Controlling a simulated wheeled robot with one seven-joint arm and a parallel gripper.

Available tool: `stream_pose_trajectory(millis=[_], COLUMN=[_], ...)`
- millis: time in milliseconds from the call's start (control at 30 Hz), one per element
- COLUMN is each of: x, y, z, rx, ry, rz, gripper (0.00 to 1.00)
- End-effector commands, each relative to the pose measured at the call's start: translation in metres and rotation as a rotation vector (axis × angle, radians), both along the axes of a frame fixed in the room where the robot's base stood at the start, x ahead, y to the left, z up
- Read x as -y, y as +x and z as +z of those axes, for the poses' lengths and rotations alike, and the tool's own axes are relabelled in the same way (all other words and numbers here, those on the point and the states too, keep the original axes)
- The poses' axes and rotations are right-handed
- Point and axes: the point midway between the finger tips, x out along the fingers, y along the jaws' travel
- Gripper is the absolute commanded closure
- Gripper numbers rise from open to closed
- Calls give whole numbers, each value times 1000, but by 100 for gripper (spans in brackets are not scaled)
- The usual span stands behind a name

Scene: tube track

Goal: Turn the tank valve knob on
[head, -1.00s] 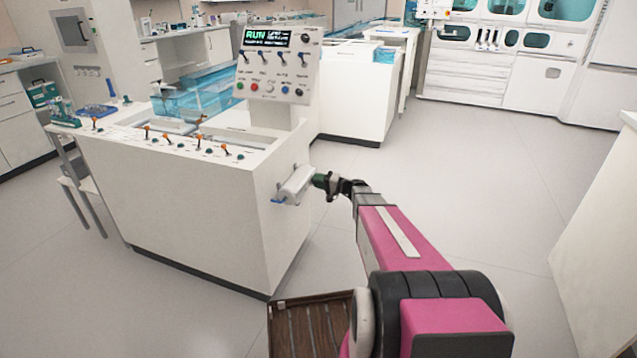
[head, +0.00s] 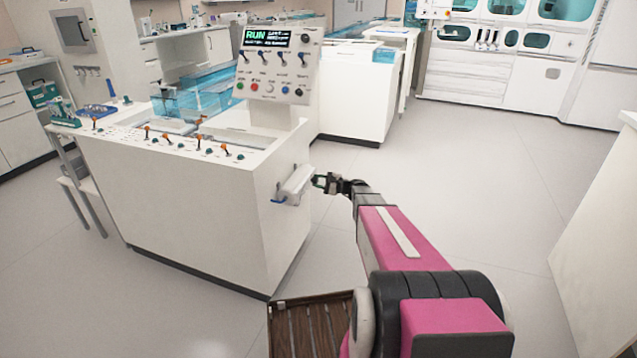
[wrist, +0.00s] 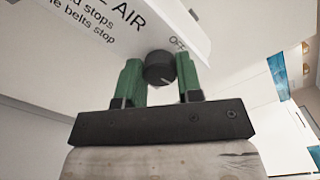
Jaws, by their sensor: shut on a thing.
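The valve knob (wrist: 158,67) is a dark grey round knob with a pale pointer line. It sits on a white labelled panel (wrist: 85,28) reading "AIR", with "OFF" printed just right of the knob. My gripper (wrist: 159,73) has a green finger on each side of the knob and is shut on it. The knob is hidden there.
The white counter (head: 190,208) carries a row of orange-tipped levers and a control panel (head: 277,65) with a screen reading "RUN". A brown slatted tray (head: 310,325) lies low near my arm. The floor to the right (head: 490,220) is clear.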

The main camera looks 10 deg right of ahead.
Motion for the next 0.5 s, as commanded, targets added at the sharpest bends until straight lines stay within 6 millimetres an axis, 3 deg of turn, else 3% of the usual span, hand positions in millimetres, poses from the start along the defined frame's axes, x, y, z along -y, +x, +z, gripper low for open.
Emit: stream_pose_trajectory(millis=[500], x=[0], y=[0], z=[-1], rx=[-84], ry=[46], rz=[0], gripper=[91])
